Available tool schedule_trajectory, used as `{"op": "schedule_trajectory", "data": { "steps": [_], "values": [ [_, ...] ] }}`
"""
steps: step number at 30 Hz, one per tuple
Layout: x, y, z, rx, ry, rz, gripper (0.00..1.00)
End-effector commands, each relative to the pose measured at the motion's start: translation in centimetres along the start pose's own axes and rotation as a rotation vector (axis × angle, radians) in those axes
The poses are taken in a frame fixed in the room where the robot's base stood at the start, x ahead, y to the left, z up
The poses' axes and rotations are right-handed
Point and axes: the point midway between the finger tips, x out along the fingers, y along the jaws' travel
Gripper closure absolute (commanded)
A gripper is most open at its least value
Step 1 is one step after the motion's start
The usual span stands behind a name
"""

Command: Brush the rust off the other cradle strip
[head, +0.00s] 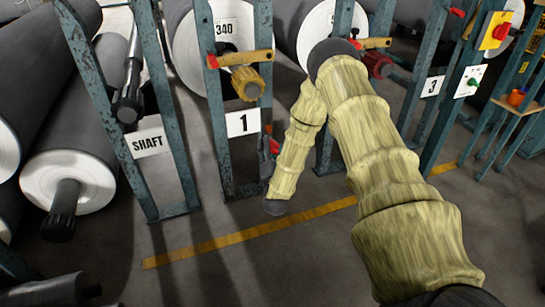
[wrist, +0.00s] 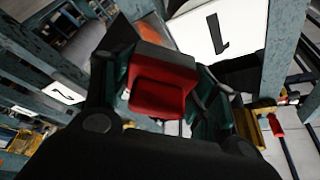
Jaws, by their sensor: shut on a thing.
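My gripper (wrist: 165,95) is shut on a red block-shaped thing (wrist: 163,88), perhaps the brush body; no bristles show. In the wrist view the block sits between the two dark green fingers. In the head view my gripper (head: 268,158) is small and dark, at the end of my sleeved arm, just right of the lower part of the rack post by sign 1 (head: 243,123). In the wrist view this sign (wrist: 222,30) is beyond the fingers. A brownish-orange patch (wrist: 158,32) shows behind the block; I cannot tell whether it is rust. I cannot make out a cradle strip.
Blue-grey rack posts (head: 222,150) stand close around my arm. Large grey rolls with white ends (head: 68,182) lie at left and behind. The floor before the yellow line (head: 250,235) is mostly clear.

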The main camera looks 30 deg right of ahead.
Motion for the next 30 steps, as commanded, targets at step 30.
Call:
{"op": "schedule_trajectory", "data": {
  "steps": [30],
  "values": [
    [5.6, 0.9, 2.0, -0.001, 0.012, 0.007, 0.76]
  ]
}}
